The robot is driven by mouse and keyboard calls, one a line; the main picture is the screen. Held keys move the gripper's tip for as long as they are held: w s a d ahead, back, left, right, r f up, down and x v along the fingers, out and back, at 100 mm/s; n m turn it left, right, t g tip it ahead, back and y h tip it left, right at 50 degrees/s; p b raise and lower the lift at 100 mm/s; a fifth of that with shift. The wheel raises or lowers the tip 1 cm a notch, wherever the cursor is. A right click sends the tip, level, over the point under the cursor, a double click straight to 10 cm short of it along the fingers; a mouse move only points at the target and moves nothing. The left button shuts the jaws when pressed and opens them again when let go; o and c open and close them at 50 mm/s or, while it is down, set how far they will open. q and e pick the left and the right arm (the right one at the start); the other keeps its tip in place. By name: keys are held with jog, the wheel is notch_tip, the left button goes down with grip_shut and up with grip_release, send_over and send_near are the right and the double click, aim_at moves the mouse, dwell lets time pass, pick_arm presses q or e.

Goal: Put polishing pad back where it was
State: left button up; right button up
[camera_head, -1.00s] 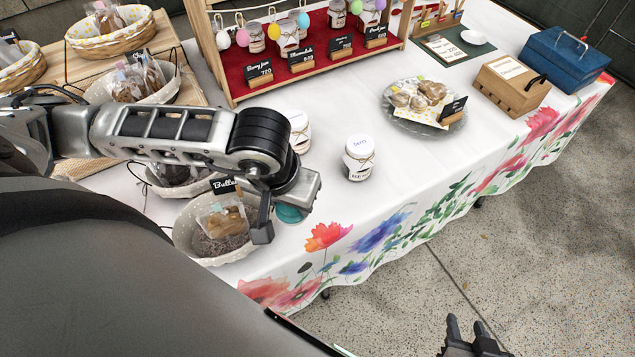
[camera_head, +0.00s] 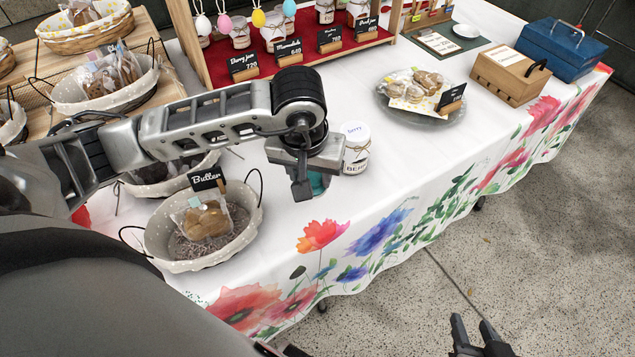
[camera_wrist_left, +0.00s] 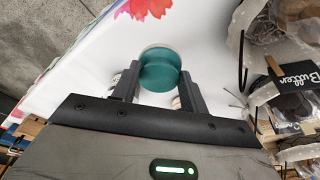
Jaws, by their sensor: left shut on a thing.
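The polishing pad is a round teal piece (camera_head: 319,183), mostly hidden behind the fingers in the head view. In the left wrist view the pad (camera_wrist_left: 160,70) sits between both fingertips, with a paler disc face at its far end. My left gripper (camera_head: 306,186) is shut on it, over the white tablecloth near the table's front edge, just left of a jam jar. I cannot tell whether the pad touches the cloth. My right gripper (camera_head: 478,338) is empty, its fingers apart, over the floor at the bottom right.
The berry jam jar (camera_head: 356,150) stands close beside the left gripper. The Butter basket (camera_head: 160,236) with a bagged treat is to its left. A cookie plate (camera_head: 384,100), wooden box (camera_head: 508,78) and blue cash box (camera_head: 560,48) are to the right. Cloth between jar and plate is clear.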

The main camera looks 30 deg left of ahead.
aim_at(317, 175)
pick_arm(q)
jog(key=shift+w+d+f, duration=0.2)
jog(key=shift+w+f, duration=0.75)
jog(key=shift+f, duration=0.25)
jog(key=x, duration=0.3)
jog(key=shift+s+d+f+p, duration=0.1)
jog(key=shift+s+p, duration=0.1)
jog(key=shift+p, duration=0.1)
jog(key=shift+f, duration=0.15)
jog(key=shift+f+b, duration=0.25)
jog(key=shift+b, duration=0.05)
jog(key=o, duration=1)
jog(key=shift+r, duration=0.1)
jog(key=shift+c, duration=0.2)
